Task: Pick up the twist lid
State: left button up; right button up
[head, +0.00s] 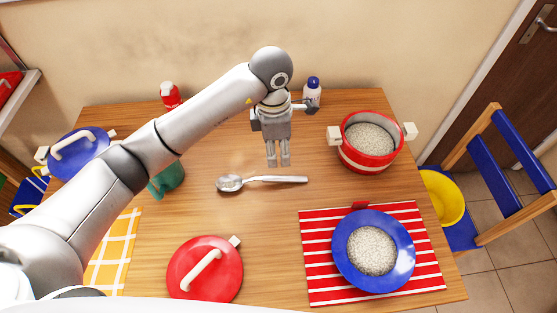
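A red lid (203,272) with a cream bar handle lies on the front of the table, left of centre. A blue lid (78,154) with a pale handle is at the left, partly behind my arm. I cannot tell from the view which one is the twist lid. My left gripper (278,163) points down above the back middle of the table, well apart from both lids. Its two fingers are close together with nothing visible between them. My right gripper is not in view.
A spoon (262,180) lies in front of my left gripper. A red pot of rice (369,160), a blue-capped bottle (313,94) and a red bottle (171,94) stand at the back. A blue plate (405,262) sits on a striped mat (320,277). A green mug (170,179) is beside my arm.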

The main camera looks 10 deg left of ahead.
aim_at(210, 269)
jog(key=k+l, duration=0.1)
jog(key=k, duration=0.65)
jog(key=k+l, duration=0.15)
jog(key=k, duration=0.6)
